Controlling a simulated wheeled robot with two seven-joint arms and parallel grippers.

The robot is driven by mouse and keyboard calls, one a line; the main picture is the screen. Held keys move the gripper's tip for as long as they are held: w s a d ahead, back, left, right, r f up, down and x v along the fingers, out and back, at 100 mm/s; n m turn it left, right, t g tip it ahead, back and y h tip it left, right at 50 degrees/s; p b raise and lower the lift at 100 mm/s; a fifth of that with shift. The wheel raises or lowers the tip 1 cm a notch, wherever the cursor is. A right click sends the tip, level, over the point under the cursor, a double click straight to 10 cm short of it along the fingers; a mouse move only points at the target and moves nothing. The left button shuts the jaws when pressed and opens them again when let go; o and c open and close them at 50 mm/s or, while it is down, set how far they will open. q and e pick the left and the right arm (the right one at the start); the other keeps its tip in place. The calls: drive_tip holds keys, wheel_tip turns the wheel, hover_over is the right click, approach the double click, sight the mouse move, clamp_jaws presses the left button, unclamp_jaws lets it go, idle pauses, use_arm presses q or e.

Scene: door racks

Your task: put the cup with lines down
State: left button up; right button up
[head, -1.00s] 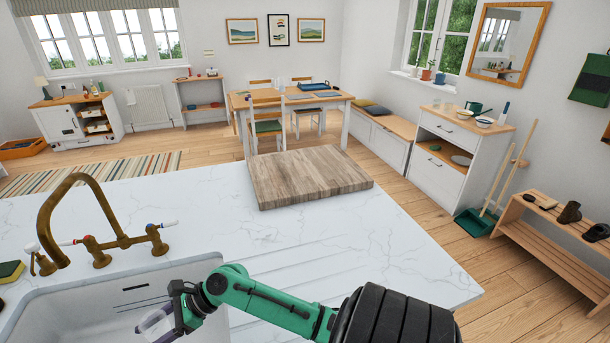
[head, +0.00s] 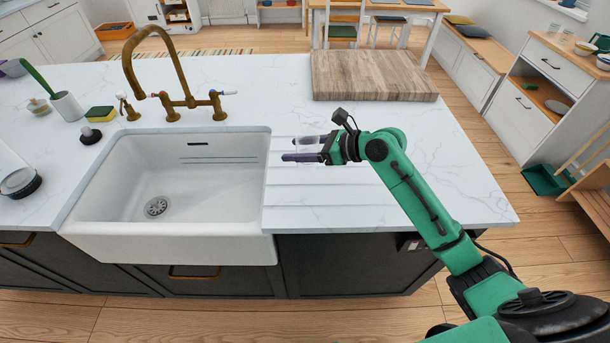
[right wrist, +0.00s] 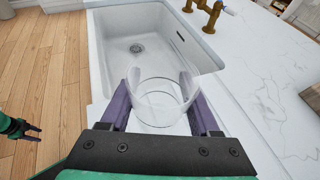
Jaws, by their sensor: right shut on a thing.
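A clear glass cup (head: 306,142) is held between the purple fingers of my right gripper (head: 312,150). It is over the grooved strip of worktop just right of the sink, and I cannot tell whether it touches the surface. In the right wrist view the cup (right wrist: 158,103) shows its round rim between the two fingers; no lines on the glass can be made out. My left gripper (right wrist: 33,132) shows small at the left edge of the right wrist view, over the floor, with its fingers apart and empty. It is not in the head view.
The white sink (head: 165,240) lies left of the cup, with a brass tap (head: 170,100) behind it. A wooden board (head: 372,76) lies at the back of the worktop (head: 455,170). A sponge (head: 100,113) and brush holder (head: 67,106) stand left. The worktop right of the grooves is clear.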

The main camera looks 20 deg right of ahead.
wheel_tip(320, 180, down, 10)
drive_tip(key=shift+s+r, duration=0.1)
drive_tip(key=shift+s+d, duration=0.1)
drive_tip(key=o, duration=1.4)
drive_tip(key=b+v, duration=0.1)
drive_tip(key=v, duration=1)
drive_tip(key=shift+s+d+b, duration=0.1)
drive_tip(key=shift+s+b, duration=0.05)
drive_tip(key=shift+b, duration=0.2)
drive_tip(key=shift+s+d+r, duration=0.15)
drive_tip(key=shift+d+r, duration=0.05)
